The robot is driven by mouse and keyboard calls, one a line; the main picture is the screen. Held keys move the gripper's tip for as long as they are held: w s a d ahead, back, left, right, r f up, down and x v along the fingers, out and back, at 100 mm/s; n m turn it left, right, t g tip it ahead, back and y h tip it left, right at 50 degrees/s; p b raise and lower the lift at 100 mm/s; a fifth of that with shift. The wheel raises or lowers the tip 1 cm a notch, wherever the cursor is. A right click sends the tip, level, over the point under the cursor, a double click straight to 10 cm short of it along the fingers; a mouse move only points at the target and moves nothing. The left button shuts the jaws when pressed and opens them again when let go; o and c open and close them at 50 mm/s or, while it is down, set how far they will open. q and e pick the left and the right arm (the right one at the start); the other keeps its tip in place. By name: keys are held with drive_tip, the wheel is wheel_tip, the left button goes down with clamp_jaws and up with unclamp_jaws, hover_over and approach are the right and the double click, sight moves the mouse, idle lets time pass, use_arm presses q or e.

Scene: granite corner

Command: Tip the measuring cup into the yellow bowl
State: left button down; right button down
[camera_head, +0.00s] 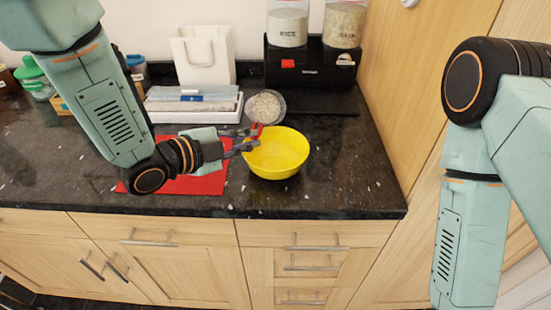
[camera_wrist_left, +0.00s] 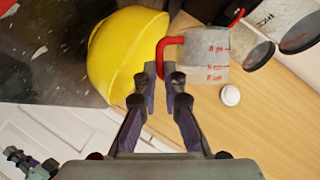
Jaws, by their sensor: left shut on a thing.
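My left gripper (camera_head: 251,138) is shut on the red handle of the clear measuring cup (camera_head: 266,106). In the head view the cup's round mouth faces me and pale, grain-like contents show inside. The cup appears at the bowl's back left edge; its exact height above the counter is hard to tell. In the left wrist view the cup (camera_wrist_left: 208,52) shows red markings, and its handle lies between the fingertips (camera_wrist_left: 164,75). The yellow bowl (camera_head: 277,158) stands upright on the dark counter, just right of the gripper. It also shows in the left wrist view (camera_wrist_left: 118,50). My right gripper is out of view.
A red mat (camera_head: 185,184) lies under my left arm. A white tray (camera_head: 192,107) with a blue pen, a white bag (camera_head: 204,57) and a black stand (camera_head: 308,70) with grain dispensers stand behind. A wooden panel closes the right side. Small pale bits dot the counter.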

use_arm(q)
drive_tip(key=shift+f+b, duration=0.15)
drive_tip(key=shift+b, duration=0.3)
idle(0.5)
drive_tip(key=shift+w+a+f+m+t+b, duration=0.1)
drive_tip(key=shift+f+m+t+b, duration=0.4)
drive_tip(key=shift+b, duration=0.75)
drive_tip(key=shift+r, duration=0.1)
drive_tip(key=shift+f+m+t+b, duration=0.35)
drive_tip(key=shift+m+b, duration=0.35)
drive_tip(key=shift+b, duration=0.7)
drive_tip(key=shift+a+f+m+t+b, duration=0.2)
drive_tip(key=shift+f+m+b, duration=0.3)
drive_tip(key=shift+b, duration=0.9)
drive_tip(key=shift+d, duration=0.1)
